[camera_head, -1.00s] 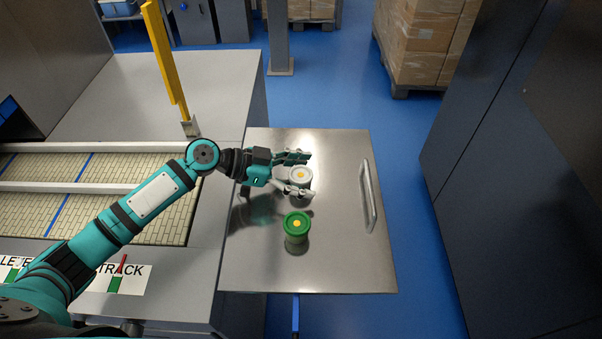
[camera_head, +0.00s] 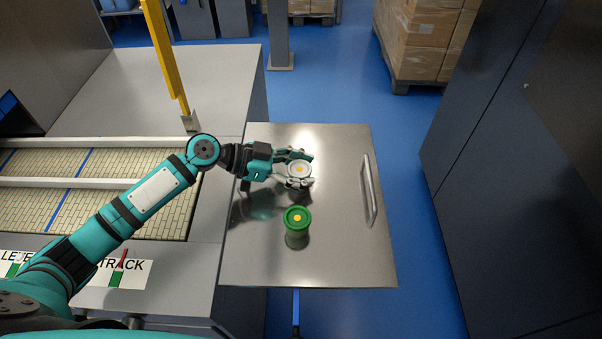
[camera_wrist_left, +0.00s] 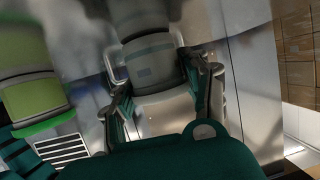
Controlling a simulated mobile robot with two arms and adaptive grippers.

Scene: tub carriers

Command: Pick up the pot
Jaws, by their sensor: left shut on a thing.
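A pot with a white lid and yellow centre (camera_head: 299,170) stands on the steel table (camera_head: 340,255). My left gripper (camera_head: 298,169) has its fingers on both sides of this pot and is shut on it. The left wrist view shows the grey pot body (camera_wrist_left: 150,62) between the two fingers. A second pot, green with a yellow centre (camera_head: 297,216), stands nearer to me, apart from the gripper. Its green body also shows at the left of the wrist view (camera_wrist_left: 30,75). My right gripper is not in view.
A handle bar (camera_head: 369,190) runs along the table's right side. A belt conveyor (camera_head: 105,185) with white rails lies to the left, with a yellow post (camera_head: 165,55) behind it. A dark cabinet (camera_head: 500,170) stands right; stacked cartons (camera_head: 418,38) stand behind.

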